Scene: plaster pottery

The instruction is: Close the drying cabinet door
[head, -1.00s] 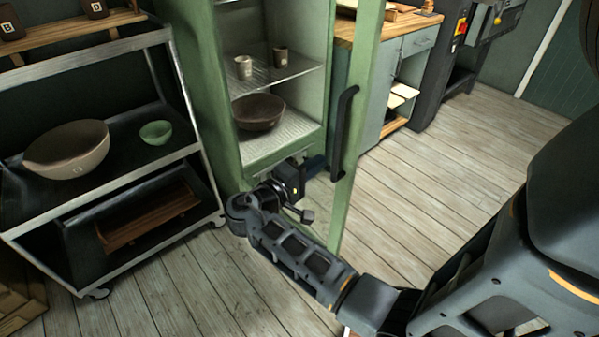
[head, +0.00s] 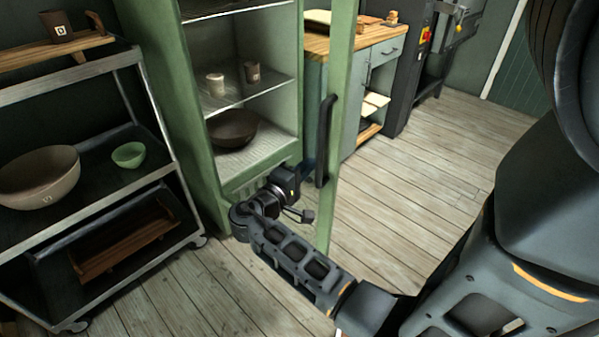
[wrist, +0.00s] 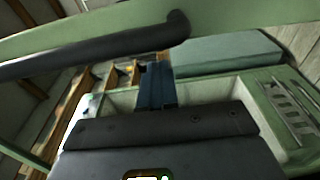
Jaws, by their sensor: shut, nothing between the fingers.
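The green drying cabinet (head: 196,95) stands with its front open in the head view. Its door (head: 341,60) stands open on the right side, seen nearly edge-on, with a long black vertical handle (head: 325,140). My gripper (head: 308,168) is shut and empty, low in front of the cabinet opening, just left of the door and the lower part of the handle. The fingers (wrist: 156,85) show dark blue in the wrist view, pointing toward the door (wrist: 240,18) and handle (wrist: 100,48). I cannot tell whether they touch the door.
Inside the cabinet are two small cups (head: 216,84) and a dark bowl (head: 233,128). A metal cart (head: 160,135) with bowls stands close on the left. A wooden-topped workbench (head: 345,42) is behind the door. The plank floor at right is clear.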

